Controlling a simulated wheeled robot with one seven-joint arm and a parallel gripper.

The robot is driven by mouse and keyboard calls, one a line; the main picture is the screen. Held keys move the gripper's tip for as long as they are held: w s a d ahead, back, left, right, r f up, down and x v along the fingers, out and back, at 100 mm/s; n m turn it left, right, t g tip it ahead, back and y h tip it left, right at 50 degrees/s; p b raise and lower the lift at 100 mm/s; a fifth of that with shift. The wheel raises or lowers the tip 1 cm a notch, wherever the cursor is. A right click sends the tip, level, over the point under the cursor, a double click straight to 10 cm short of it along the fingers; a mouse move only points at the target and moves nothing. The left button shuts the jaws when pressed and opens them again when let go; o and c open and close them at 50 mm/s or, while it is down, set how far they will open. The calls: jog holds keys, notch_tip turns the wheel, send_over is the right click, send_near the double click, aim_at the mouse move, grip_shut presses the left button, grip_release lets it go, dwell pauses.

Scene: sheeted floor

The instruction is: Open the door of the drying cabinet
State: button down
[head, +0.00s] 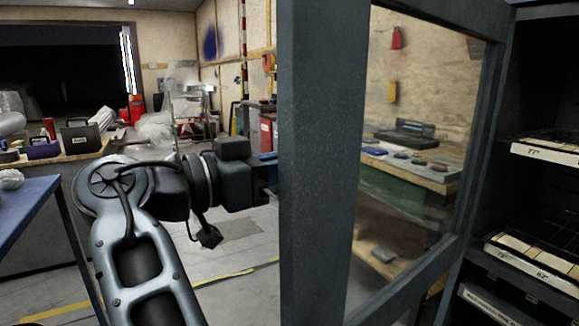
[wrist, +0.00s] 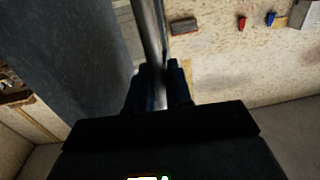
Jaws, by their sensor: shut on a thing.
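The drying cabinet's door (head: 322,170) is a dark grey frame with a large clear pane. It stands swung open, its free edge close to me in the middle of the head view. The cabinet (head: 507,110) is at the right with its inside exposed. My gripper (wrist: 158,82) is shut on a metal bar handle (wrist: 152,35), which runs upright between the fingers in the wrist view. In the head view my gripper (head: 268,172) reaches the door's far side from the left; its fingertips and the handle are hidden behind the frame there.
Racks with pale-fronted trays (head: 540,262) sit inside the cabinet. A blue-topped table (head: 32,205) stands close at left, and a cluttered bench (head: 60,157) lies beyond it. Through the pane a wooden workbench (head: 410,178) shows. Floor (head: 240,240) is clear left of the door.

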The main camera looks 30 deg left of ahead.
jog(key=shift+f, duration=0.1)
jog(key=c, duration=1.2)
grip_release()
jog(key=v, duration=0.7)
jog(key=shift+s+a, duration=0.2)
jog(key=shift+s, duration=0.15)
